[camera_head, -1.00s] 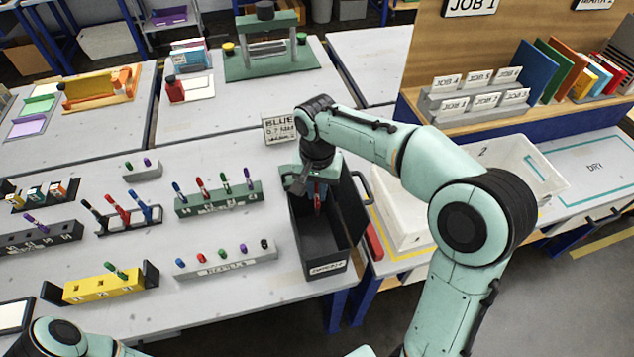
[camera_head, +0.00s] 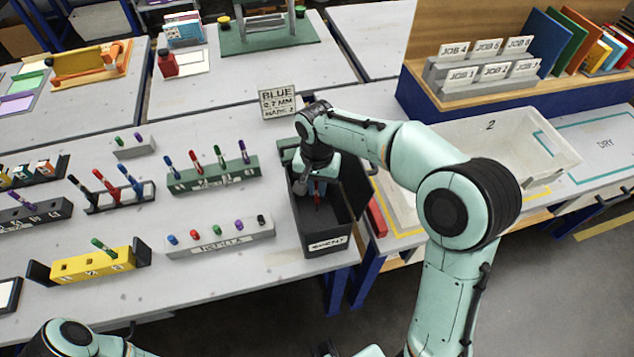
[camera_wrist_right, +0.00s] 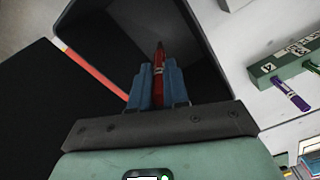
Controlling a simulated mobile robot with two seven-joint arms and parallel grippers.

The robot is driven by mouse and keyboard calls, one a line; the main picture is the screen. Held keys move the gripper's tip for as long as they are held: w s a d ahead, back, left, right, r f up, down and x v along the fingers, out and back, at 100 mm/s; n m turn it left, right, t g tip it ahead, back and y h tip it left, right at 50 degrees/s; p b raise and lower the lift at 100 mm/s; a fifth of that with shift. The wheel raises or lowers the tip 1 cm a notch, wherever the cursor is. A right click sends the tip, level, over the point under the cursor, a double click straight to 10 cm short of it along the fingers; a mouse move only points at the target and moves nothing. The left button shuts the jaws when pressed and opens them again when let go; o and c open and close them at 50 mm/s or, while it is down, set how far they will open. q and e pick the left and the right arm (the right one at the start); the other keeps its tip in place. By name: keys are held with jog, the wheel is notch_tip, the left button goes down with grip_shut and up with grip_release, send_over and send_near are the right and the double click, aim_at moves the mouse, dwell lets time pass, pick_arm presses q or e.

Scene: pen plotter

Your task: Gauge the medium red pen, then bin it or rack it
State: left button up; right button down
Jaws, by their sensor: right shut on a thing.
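My right gripper (camera_head: 317,187) is shut on a red pen (camera_wrist_right: 159,60). In the right wrist view its blue fingers (camera_wrist_right: 155,86) clasp the pen, whose dark tip points away from the gripper. The pen is over or inside the mouth of the open black bin (camera_head: 327,247); its exact depth is unclear. The yellow gauge block (camera_head: 92,265) at the lower left has a green pen standing in it. The green rack (camera_head: 213,175) holds several upright pens, one of them red. My left gripper is out of view.
A sign (camera_head: 278,101) reading BLUE 0.7 MM stands behind the bin. A grey refill tray (camera_head: 219,237) and a black pen stand (camera_head: 120,196) are left of it. A white tray (camera_head: 500,150) is to the right. The table front is clear.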

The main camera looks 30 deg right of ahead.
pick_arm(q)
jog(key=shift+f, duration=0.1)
pick_arm(e)
jog(key=shift+f, duration=0.1)
jog(key=c, duration=1)
grip_release()
jog(key=shift+c, duration=0.2)
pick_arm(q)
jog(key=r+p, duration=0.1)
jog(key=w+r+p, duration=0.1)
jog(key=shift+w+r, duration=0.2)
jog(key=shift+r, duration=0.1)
pick_arm(e)
notch_tip(320, 180, up, 13)
jog(key=shift+r, duration=0.2)
